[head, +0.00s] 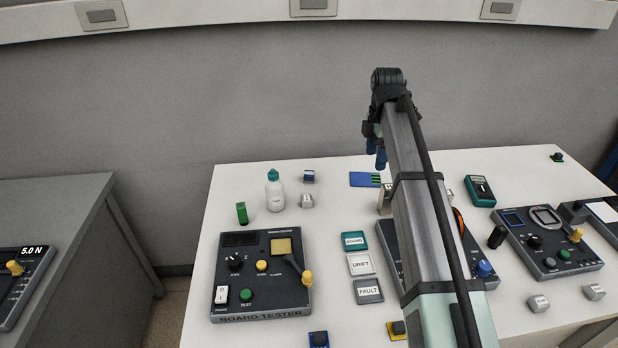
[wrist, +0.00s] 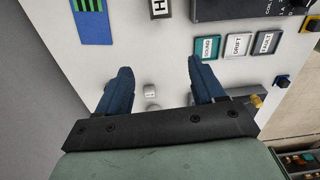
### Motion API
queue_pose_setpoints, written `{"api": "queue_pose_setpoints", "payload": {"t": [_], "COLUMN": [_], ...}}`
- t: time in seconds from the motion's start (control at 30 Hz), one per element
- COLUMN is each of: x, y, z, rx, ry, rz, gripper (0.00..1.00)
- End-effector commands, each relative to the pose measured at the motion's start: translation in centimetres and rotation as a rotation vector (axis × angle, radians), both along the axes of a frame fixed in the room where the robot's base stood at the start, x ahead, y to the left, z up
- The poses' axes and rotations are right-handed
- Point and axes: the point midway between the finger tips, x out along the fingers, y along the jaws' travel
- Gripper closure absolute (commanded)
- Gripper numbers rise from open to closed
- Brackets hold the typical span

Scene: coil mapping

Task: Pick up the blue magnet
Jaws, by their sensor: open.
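A small blue block with a dark side, which looks like the blue magnet (head: 308,177), lies near the back left of the white table (head: 335,215). It is just behind a silver weight (head: 307,201) and right of a white bottle. My gripper (head: 376,160) hangs to the right of it, above the table's back edge, apart from it. In the wrist view my gripper (wrist: 160,78) is open with empty space between its blue fingers. A silver weight (wrist: 150,91) shows beyond the gap. I cannot make out the magnet there; the left finger may hide it.
The bottle (head: 274,190) and a green block (head: 242,213) stand left of the magnet. A blue board (head: 364,179) lies to its right. The board tester (head: 261,275) and labelled trays (head: 361,264) are in front. The table around the magnet's back is clear.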

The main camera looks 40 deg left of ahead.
Motion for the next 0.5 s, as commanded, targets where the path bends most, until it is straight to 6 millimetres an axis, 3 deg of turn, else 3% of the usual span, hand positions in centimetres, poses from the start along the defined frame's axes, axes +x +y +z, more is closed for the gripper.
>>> {"api": "queue_pose_setpoints", "payload": {"t": [0.1,0.3,0.4,0.5], "x": [-2.2,-3.8,-3.8,-2.6], "y": [5.1,13.7,18.1,21.0], "z": [-1.5,-3.6,-4.6,-5.3], "rx": [-0.015,-0.039,-0.044,-0.042], "ry": [0.017,0.04,0.043,0.037], "rz": [0.065,0.149,0.155,0.107], "gripper": [0.32,0.32,0.32,0.32]}}
